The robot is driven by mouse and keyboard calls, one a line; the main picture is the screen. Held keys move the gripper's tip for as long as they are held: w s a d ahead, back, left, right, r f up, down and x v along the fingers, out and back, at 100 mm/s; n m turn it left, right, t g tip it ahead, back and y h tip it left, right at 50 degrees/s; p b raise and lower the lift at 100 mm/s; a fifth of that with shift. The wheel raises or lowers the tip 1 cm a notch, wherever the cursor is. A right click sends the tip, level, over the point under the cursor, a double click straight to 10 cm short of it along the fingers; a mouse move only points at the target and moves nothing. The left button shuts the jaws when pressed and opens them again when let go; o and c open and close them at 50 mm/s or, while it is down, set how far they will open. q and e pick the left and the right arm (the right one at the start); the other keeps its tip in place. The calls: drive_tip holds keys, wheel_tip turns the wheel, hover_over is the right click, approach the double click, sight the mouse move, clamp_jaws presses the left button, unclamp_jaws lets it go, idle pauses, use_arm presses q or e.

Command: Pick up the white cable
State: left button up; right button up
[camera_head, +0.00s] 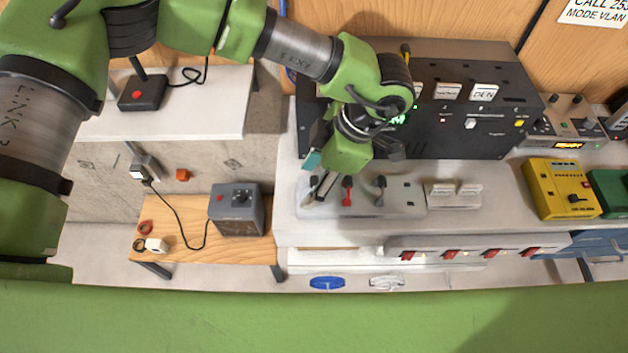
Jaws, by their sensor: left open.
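A pale, flattened coil (386,283), which looks like the white cable, lies low in front of the workbench, beside a blue coil (327,283). Whether it rests on the floor or a low ledge is hard to tell. My left gripper (350,160) is open over the back part of the bench, above a lever plate (405,198). It is well behind the pale coil and apart from it. Nothing shows between its fingers, though the green hand partly hides them. My right gripper is not in view.
A black control panel (455,110) stands behind the gripper. A power strip (470,247) with red switches runs along the bench's front edge. A yellow meter (560,188) stands at right. A low wooden table (185,235) at left holds a grey box (236,210).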

use_arm(q)
drive_tip(key=shift+f, duration=0.1)
drive_tip(key=c, duration=1)
drive_tip(key=shift+c, duration=0.2)
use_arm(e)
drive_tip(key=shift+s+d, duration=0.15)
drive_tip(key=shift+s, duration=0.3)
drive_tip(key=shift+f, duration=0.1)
